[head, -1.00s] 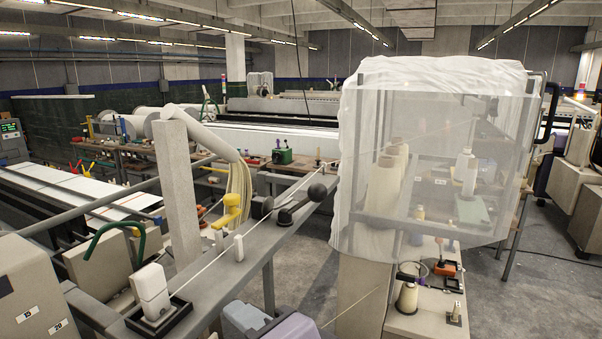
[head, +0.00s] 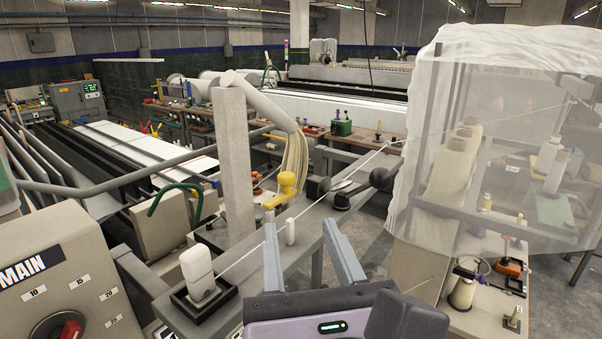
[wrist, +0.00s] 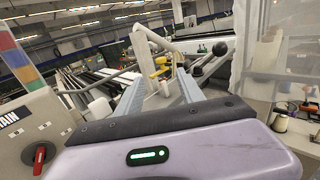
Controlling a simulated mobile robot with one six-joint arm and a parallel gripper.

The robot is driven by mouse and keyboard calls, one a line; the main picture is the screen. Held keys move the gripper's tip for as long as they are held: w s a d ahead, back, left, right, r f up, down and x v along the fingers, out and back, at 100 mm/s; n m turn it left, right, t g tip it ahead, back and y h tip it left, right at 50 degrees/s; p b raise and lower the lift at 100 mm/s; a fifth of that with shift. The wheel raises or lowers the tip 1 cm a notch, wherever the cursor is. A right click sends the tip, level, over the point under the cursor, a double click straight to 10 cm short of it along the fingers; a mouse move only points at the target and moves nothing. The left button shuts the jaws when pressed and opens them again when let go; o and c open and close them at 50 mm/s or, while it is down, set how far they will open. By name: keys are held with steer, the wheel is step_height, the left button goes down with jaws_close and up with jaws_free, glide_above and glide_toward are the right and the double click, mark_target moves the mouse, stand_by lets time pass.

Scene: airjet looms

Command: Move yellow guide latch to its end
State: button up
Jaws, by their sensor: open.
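In the wrist view the fingers frame the area near the latch. The latch's far end stop cannot be made out.
A white block in a black tray (head: 197,283) and a small white peg (head: 290,231) are on the rail. A dark ball knob (head: 382,178) sits right of the latch. A grey post (head: 233,165) stands left, a wrapped yarn rack (head: 480,150) right. A thread crosses above the rail.

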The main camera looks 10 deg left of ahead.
mark_target(287, 178)
steer(key=x, duration=1.6)
steer(key=shift+w+b, duration=0.2)
steer(key=shift+b, duration=0.2)
jaws_close()
